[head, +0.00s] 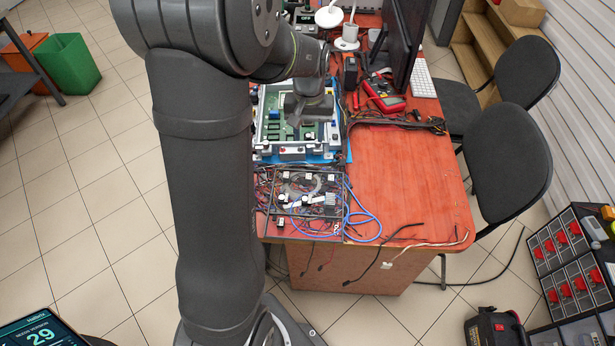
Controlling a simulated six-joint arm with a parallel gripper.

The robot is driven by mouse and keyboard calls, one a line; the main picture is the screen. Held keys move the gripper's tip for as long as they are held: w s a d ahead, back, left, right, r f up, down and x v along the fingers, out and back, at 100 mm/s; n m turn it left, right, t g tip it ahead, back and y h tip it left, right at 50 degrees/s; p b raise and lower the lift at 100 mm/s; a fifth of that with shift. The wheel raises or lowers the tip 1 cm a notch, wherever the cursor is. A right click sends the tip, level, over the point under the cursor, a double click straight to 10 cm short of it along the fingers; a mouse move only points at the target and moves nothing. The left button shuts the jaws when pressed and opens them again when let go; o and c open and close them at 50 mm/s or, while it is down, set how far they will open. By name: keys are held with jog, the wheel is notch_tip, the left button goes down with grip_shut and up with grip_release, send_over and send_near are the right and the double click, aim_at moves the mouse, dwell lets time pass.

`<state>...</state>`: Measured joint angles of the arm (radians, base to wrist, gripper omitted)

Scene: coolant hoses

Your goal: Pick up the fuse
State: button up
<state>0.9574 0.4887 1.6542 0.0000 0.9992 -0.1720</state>
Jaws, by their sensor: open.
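My gripper (308,109) hangs over an open, pale-framed electronics box (258,131) with green circuit boards inside. It is open, and I see nothing held in it. The gripper and wrist cover part of the boards. I cannot pick out the fuse at this size; it may be too small to tell or hidden behind my arm. The box rests on a blue mat (340,157) on the red workbench (410,170).
In front of the box lies a wired assembly (310,195) with loose blue hoses (362,222). A red multimeter (383,95), a dark monitor (403,45) and a keyboard (422,78) stand behind at right. The bench's right part is mostly clear. Black chairs (508,160) stand beside it.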

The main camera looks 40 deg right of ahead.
send_over(309, 176)
notch_tip(309, 176, down, 12)
jog(key=shift+w+d+r, duration=0.1)
jog(key=shift+w+r, duration=0.05)
jog(key=shift+r, duration=0.1)
jog(key=shift+f, duration=2.7)
grip_shut()
